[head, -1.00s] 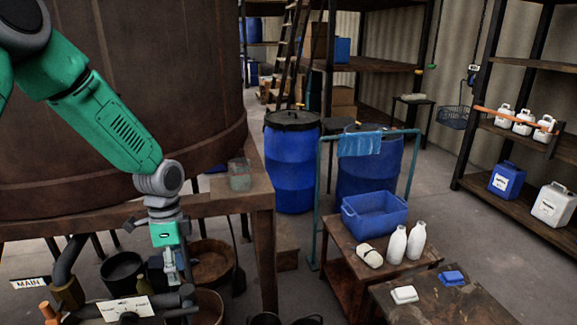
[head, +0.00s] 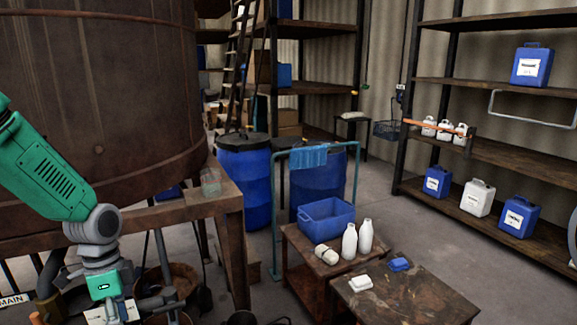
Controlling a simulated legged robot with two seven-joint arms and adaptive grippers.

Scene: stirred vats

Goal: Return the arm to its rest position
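My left arm, green and grey, comes in from the left in front of the big brown vat (head: 100,80). It bends down at a grey wrist joint. My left gripper (head: 112,312) hangs at the lower left edge of the head view, over the pipework below the vat. Its fingertips are small and partly lost against the pipes, so I cannot tell whether they are open or touch anything. My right gripper is not in view.
A sign reading MAIN (head: 13,300) marks the pipes. A wooden stand (head: 232,205) supports the vat. Blue drums (head: 244,180), a teal rail (head: 274,215) and a low table (head: 400,295) stand to the right. Shelves (head: 480,90) line the right wall. Grey floor lies between.

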